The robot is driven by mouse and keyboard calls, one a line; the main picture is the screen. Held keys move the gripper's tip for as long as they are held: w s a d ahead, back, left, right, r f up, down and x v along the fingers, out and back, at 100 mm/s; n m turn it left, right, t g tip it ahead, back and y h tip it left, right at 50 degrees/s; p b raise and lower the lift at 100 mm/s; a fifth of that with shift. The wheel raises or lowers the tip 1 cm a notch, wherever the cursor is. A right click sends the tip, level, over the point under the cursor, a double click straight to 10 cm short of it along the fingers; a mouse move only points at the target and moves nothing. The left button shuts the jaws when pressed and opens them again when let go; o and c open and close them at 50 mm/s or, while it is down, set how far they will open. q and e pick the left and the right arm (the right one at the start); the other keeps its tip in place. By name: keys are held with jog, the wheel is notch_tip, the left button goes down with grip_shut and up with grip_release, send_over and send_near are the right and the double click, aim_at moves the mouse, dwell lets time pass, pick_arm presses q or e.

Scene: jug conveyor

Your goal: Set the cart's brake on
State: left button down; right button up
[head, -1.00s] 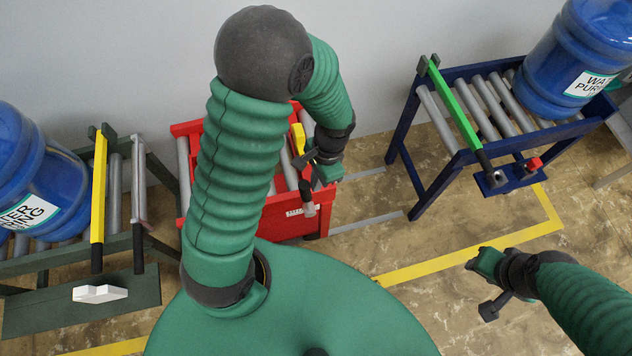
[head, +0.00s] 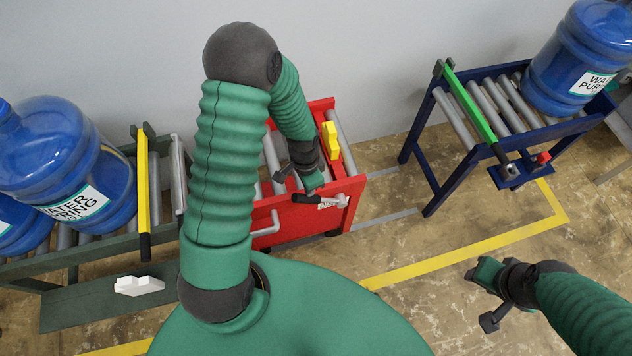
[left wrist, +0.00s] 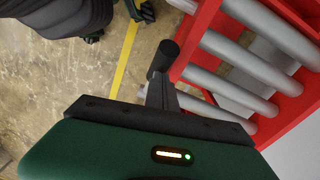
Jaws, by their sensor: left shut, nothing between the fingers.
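The red cart (head: 285,222) with grey rollers stands between two conveyors in the head view. A lever with a black grip (head: 306,199) and a grey arm lies roughly sideways along the cart's front, by a white label. I take it for the brake lever. My left gripper (head: 313,188) is shut and empty, just above the grip; contact cannot be told. In the left wrist view a black cylindrical grip (left wrist: 163,57) shows right beyond the gripper, beside the cart's red rail (left wrist: 203,30). My right gripper (head: 478,280) hangs over the floor, away from the cart; its jaws are unclear.
The left conveyor has a yellow bar (head: 143,190) and blue water jugs (head: 75,150). The right conveyor has a green bar (head: 468,100), a red button (head: 543,158) and a jug (head: 570,70). A yellow upright block (head: 331,140) stands on the cart.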

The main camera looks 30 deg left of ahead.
aim_at(298, 194)
pick_arm(q)
jog(key=s+a+f, duration=0.1)
jog(key=s+f, duration=0.1)
jog(key=f, duration=0.1)
jog(key=shift+s+a, duration=0.35)
jog(key=shift+a, duration=0.05)
jog(key=shift+s+a+f, duration=0.35)
jog(key=shift+a+f, duration=0.2)
jog(key=shift+f, duration=0.2)
jog(key=shift+f+b, duration=0.1)
jog(key=shift+b, duration=0.2)
jog(key=r+p, duration=0.1)
jog(key=w+r+p, duration=0.1)
jog(key=r+p, duration=0.3)
jog(key=shift+w+d, duration=0.25)
jog(key=shift+d, duration=0.1)
jog(key=s+a+r, duration=0.3)
jog(key=s+a, duration=0.3)
jog(key=shift+s+a+r, duration=0.2)
jog(key=shift+s+r, duration=0.05)
